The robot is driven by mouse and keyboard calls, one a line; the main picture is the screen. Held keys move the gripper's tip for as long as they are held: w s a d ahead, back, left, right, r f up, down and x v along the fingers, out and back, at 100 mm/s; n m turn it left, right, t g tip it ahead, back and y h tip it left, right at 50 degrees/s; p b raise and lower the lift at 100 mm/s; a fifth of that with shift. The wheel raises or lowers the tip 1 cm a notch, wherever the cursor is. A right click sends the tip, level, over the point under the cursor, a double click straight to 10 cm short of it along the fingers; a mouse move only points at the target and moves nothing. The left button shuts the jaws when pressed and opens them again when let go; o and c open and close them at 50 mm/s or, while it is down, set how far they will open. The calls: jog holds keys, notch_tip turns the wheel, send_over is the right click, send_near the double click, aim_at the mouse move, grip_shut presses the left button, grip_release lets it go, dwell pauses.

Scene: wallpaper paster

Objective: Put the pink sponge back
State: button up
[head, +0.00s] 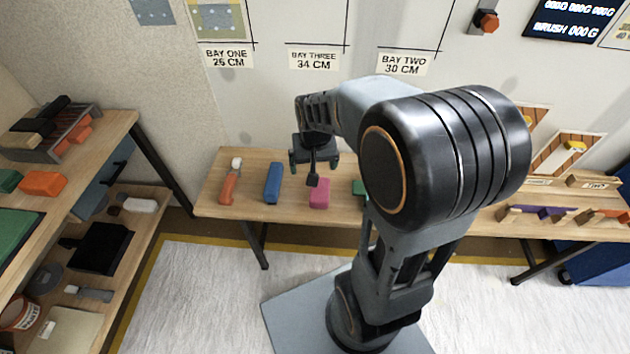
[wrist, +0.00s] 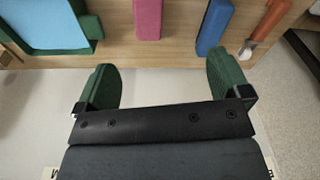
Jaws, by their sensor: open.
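The pink sponge (head: 320,193) lies on the wooden bench below the wall, between a blue block (head: 272,183) and a green object (head: 358,188) partly hidden by my arm. In the wrist view the pink sponge (wrist: 148,18) is at the top centre, cut off by the frame edge. My gripper (head: 313,160) is over the bench near the sponge. In the wrist view its two green fingers (wrist: 162,75) are spread apart with nothing between them, and the sponge is beyond them, apart from both.
An orange tool with a white end (head: 229,182) lies left of the blue block. A green tray with a light blue surface (wrist: 45,25) stands at the wrist view's left. A side table (head: 100,140) with shelves is at the left. White floor sheet (head: 200,310) lies in front.

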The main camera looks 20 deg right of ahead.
jog(key=s+a+r+n+t, duration=0.1)
jog(key=s+a+r+n, duration=0.2)
jog(key=s, duration=0.6)
notch_tip(320, 180, up, 2)
jog(key=shift+s+a+r+t, duration=0.1)
jog(key=shift+s+a+t, duration=0.25)
jog(key=shift+a, duration=0.2)
jog(key=shift+w, duration=0.1)
notch_tip(320, 180, up, 13)
jog(key=p, duration=1.1)
jog(key=shift+t+p, duration=0.35)
jog(key=shift+a, duration=0.1)
